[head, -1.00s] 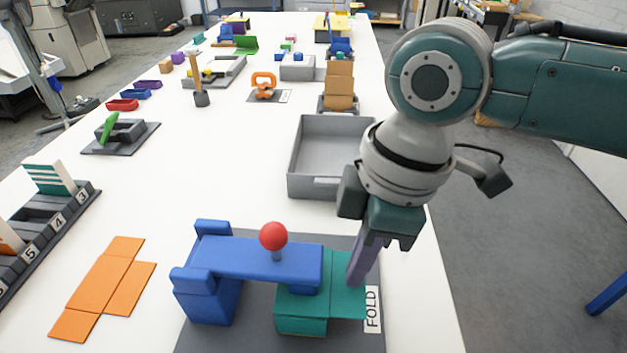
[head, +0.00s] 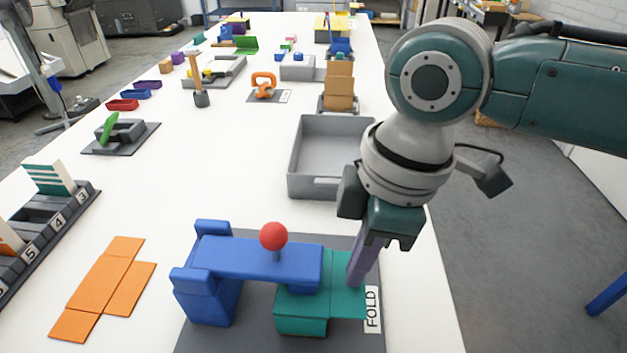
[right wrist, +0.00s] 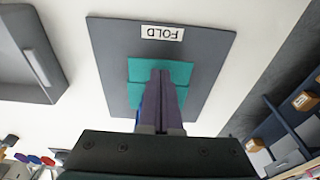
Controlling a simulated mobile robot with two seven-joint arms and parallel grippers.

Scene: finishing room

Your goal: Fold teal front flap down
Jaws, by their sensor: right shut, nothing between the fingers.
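The teal piece (head: 345,302) lies on a grey mat (head: 210,338), with a flat panel out to the right and a front face (head: 300,326) toward the near side. A blue clamp-like fixture (head: 255,258) with a red ball knob (head: 273,236) lies over its left part and hides some of it. My right gripper (head: 356,281) is shut and empty, fingers pointing down at the right-hand teal panel. In the right wrist view the purple-grey fingertips (right wrist: 160,76) overlap the teal panel (right wrist: 182,72); I cannot tell if they touch it. My left gripper is out of view.
A "FOLD" label (head: 373,309) lies on the mat's right side. A grey open tray (head: 300,166) stands behind the mat. An orange flat blank (head: 104,286) and a numbered rack (head: 50,222) are to the left. White table between them is clear.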

